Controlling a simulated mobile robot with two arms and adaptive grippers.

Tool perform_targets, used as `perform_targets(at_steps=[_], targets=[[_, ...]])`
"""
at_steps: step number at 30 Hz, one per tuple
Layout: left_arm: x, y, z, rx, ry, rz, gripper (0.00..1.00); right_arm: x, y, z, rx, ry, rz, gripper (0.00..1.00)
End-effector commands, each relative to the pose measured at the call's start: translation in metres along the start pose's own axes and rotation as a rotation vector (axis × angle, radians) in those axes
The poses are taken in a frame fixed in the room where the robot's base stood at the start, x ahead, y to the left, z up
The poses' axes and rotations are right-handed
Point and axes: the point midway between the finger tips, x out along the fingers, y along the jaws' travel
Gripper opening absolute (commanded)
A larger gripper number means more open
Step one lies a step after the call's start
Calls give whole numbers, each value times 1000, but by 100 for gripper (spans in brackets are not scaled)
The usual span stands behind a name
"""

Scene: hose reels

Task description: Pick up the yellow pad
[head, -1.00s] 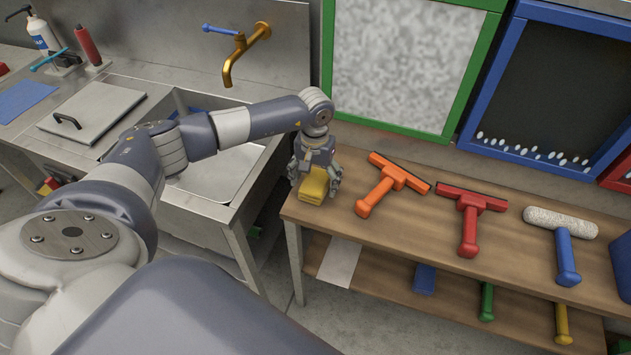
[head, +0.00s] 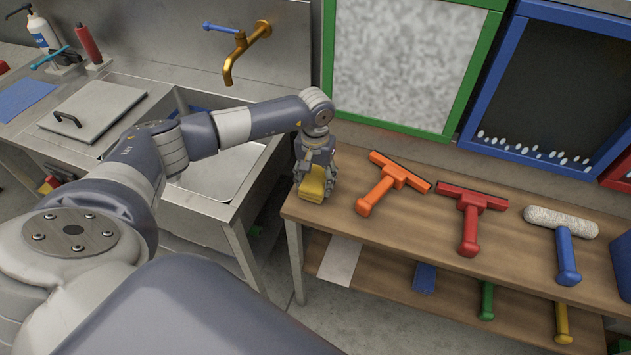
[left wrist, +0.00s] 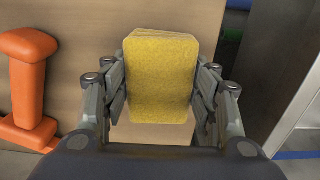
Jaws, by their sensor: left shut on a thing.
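The yellow pad (head: 312,185) is at the left end of the wooden table's top, between the fingers of my left gripper (head: 315,183). In the left wrist view the yellow pad (left wrist: 160,80) is a fuzzy rounded rectangle, with the fingers of my left gripper (left wrist: 160,97) closed against its two sides. The gripper points down over the table. I cannot tell whether the pad's underside still touches the tabletop. My right gripper is not in view.
An orange squeegee (head: 385,183) lies just right of the pad, then a red squeegee (head: 470,215) and a blue-handled roller (head: 563,240). A sink (head: 205,185) with a brass tap (head: 243,55) is left of the table (head: 420,240). Framed boards stand behind.

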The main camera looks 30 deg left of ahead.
Motion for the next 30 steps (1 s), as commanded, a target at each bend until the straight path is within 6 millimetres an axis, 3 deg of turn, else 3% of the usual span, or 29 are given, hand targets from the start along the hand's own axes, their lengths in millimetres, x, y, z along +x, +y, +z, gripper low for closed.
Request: perform_targets(at_steps=[6, 21, 30], targets=[[-29, 0, -2, 1, 9, 1, 31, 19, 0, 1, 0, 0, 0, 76], [-38, 29, 105, 5, 2, 1, 31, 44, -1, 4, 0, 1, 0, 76], [-44, 40, 146, 2, 2, 1, 31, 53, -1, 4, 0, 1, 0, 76]])
